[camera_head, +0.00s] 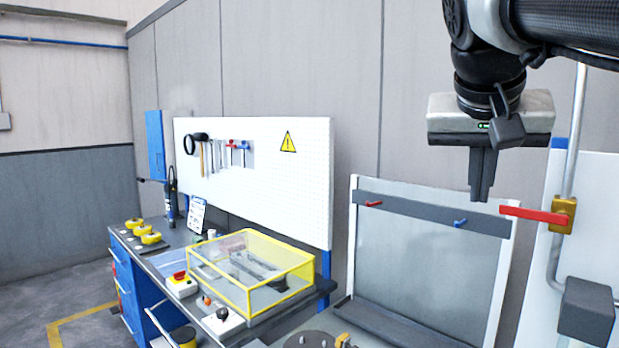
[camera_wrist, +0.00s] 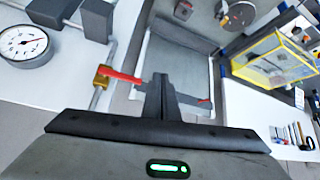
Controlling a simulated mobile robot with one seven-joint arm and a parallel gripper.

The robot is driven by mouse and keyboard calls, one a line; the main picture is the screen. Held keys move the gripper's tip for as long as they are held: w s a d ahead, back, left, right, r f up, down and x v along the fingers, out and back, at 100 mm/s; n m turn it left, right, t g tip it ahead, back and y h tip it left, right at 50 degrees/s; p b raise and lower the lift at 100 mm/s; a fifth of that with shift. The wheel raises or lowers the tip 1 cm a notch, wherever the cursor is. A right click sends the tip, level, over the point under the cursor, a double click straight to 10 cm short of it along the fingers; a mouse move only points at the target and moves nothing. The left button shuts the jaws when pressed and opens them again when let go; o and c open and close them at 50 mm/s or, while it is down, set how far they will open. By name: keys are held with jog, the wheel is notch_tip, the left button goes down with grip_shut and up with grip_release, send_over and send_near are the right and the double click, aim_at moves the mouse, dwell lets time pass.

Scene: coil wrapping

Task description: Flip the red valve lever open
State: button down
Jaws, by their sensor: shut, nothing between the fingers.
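The red valve lever (camera_head: 534,214) sits on a brass valve body (camera_head: 563,214) on a grey vertical pipe at the right of the head view. It points left, roughly level, across the pipe. My gripper (camera_head: 479,198) hangs with its fingers pointing down, shut and empty, a little left of and above the lever's free end. In the wrist view the lever (camera_wrist: 121,75) reaches from the brass body (camera_wrist: 101,78) toward my fingertips (camera_wrist: 159,78). I cannot tell whether they touch; a gap shows in the head view.
A framed panel (camera_head: 420,268) with a dark bar and small red and blue handles stands behind my gripper. A grey box (camera_head: 586,311) is below the valve. A pressure gauge (camera_wrist: 24,45) is near the pipe. A workbench with a yellow-framed clear cover (camera_head: 250,270) is at left.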

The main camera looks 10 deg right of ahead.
jog(key=d+r+m+h, duration=0.2)
jog(key=d+r, duration=0.3)
jog(key=r, duration=0.3)
jog(key=shift+w+d+r+m, duration=0.3)
jog(key=shift+d+m, duration=0.1)
jog(key=shift+m, duration=0.3)
jog(key=shift+f, duration=0.1)
send_over(533, 214)
jog(key=w+a, duration=0.1)
jog(key=a, duration=0.2)
notch_tip(533, 214, down, 7)
notch_tip(533, 214, down, 4)
jog(key=shift+a, duration=0.15)
